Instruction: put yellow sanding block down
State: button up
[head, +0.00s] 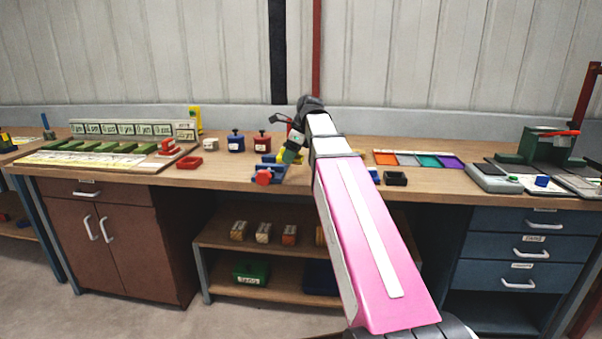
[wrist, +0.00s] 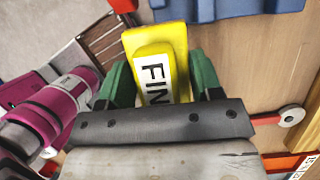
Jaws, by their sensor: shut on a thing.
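The yellow sanding block (wrist: 158,62) carries a white label with black letters starting "FIN". In the wrist view it sits between the two green fingers of my gripper (wrist: 160,85), which is shut on it. The block's near end is hidden by the gripper body.
A blue part (wrist: 230,8) lies just beyond the block. Blue (head: 236,142) and red (head: 262,142) containers stand behind my gripper. Colored sheets (head: 420,160) and a black box (head: 396,178) are right of my arm.

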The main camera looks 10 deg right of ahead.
send_over(300, 178)
jog(key=f, duration=0.3)
jog(key=w+d+f, duration=0.1)
jog(key=shift+f, duration=2.15)
jog(key=shift+s+f, duration=0.1)
jog(key=shift+f, duration=0.2)
jog(key=o, duration=0.9)
jog(key=shift+f, duration=0.15)
jog(key=shift+s, duration=0.15)
jog(key=shift+s+f, duration=0.1)
jog(key=shift+s+a, duration=0.1)
jog(key=shift+s, duration=0.05)
jog(key=shift+c, duration=0.6)
jog(key=shift+o, duration=0.4)
jog(key=shift+r, duration=0.4)
jog(key=v, duration=0.8)
jog(key=w+v, duration=0.1)
jog(key=v, duration=0.3)
jog(key=shift+r, duration=0.2)
